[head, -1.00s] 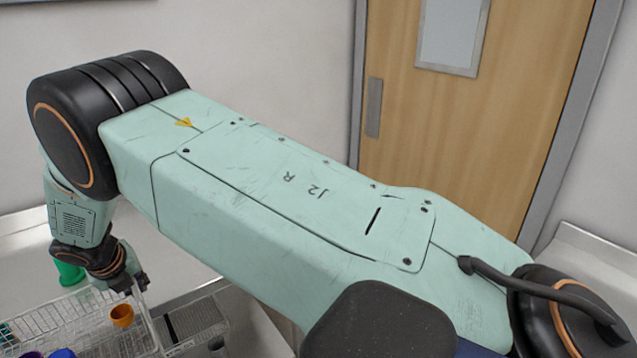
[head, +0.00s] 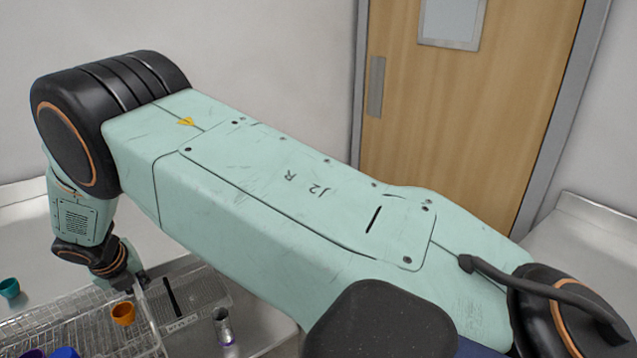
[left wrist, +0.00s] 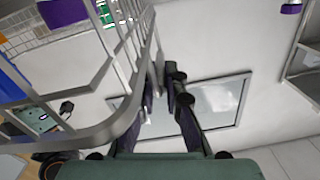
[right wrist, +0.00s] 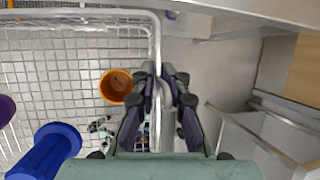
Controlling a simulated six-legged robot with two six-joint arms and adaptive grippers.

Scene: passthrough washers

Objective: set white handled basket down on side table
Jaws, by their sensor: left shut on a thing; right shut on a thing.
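The white handled basket (head: 60,330) is a pale wire-mesh basket at the lower left of the head view, partly cut off by the frame edge. It holds an orange cup (head: 123,313) and a blue item (head: 64,352). My right gripper (head: 135,283) is shut on the basket's right side; the right wrist view shows its fingers (right wrist: 163,88) closed on the rim bar. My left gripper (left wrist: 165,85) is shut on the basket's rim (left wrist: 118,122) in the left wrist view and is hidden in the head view. I cannot tell whether the basket touches the surface below.
A pale worktop (head: 25,240) lies behind the basket, with a teal cup (head: 9,288) on it. A grey tray (head: 205,290) and a metal item with a purple base (head: 222,328) are right of the basket. A wooden door (head: 460,110) stands behind.

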